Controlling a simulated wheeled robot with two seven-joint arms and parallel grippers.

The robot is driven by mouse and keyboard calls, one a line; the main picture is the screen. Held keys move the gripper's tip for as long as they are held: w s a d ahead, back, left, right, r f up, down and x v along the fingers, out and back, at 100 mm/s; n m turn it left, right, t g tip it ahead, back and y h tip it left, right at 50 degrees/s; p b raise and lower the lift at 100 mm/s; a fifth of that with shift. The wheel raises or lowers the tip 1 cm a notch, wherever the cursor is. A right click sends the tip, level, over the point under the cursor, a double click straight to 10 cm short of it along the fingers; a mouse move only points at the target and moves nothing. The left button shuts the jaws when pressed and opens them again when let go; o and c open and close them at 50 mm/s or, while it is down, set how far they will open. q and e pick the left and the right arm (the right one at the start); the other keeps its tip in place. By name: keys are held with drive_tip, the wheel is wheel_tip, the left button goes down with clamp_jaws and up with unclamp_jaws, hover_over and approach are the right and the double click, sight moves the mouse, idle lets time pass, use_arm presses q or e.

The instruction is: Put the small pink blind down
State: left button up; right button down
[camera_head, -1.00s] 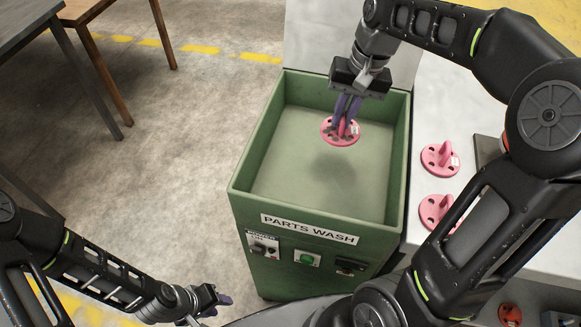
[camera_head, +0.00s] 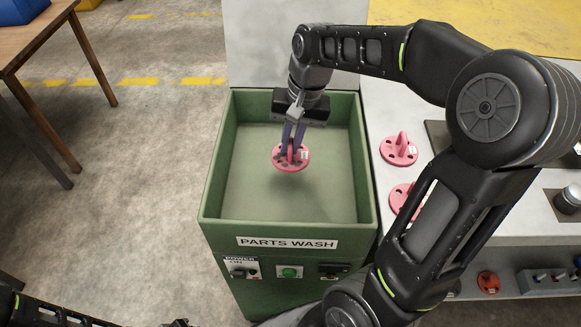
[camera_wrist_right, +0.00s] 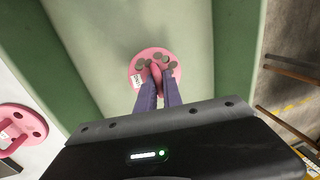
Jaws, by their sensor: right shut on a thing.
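The small pink blind (camera_head: 284,164) is a round pink flange with dark holes, an upright grip and a white label. My right gripper (camera_head: 292,148) is shut on its upright part. It holds the blind inside the green parts wash basin (camera_head: 213,190), and a faint shadow on the basin floor suggests it is above the floor. In the right wrist view the blind (camera_wrist_right: 142,62) sits between the purple fingertips (camera_wrist_right: 158,84). My left gripper (camera_head: 180,323) is barely in view at the bottom edge; its fingers cannot be made out.
Two similar pink blinds, one (camera_head: 392,151) behind the other (camera_head: 399,198), lie on the pale counter (camera_head: 350,12) right of the basin. A red part (camera_head: 488,283) lies on a lower shelf. The basin walls surround the held blind. A wooden table (camera_head: 35,40) stands at the left.

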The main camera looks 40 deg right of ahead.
sight(300, 155)
drive_tip(key=shift+f, duration=1.15)
drive_tip(key=shift+f, duration=0.1)
drive_tip(key=shift+f, duration=2.4)
drive_tip(key=shift+f+b, duration=0.15)
drive_tip(key=shift+b, duration=0.15)
drive_tip(key=c, duration=1.5)
unclamp_jaws()
drive_tip(key=r, duration=0.4)
drive_tip(key=s+d+r, duration=0.1)
drive_tip(key=r, duration=0.3)
drive_tip(key=r+p, duration=0.1)
drive_tip(key=r, duration=0.3)
drive_tip(key=shift+s+d, duration=0.15)
drive_tip(key=shift+d, duration=0.2)
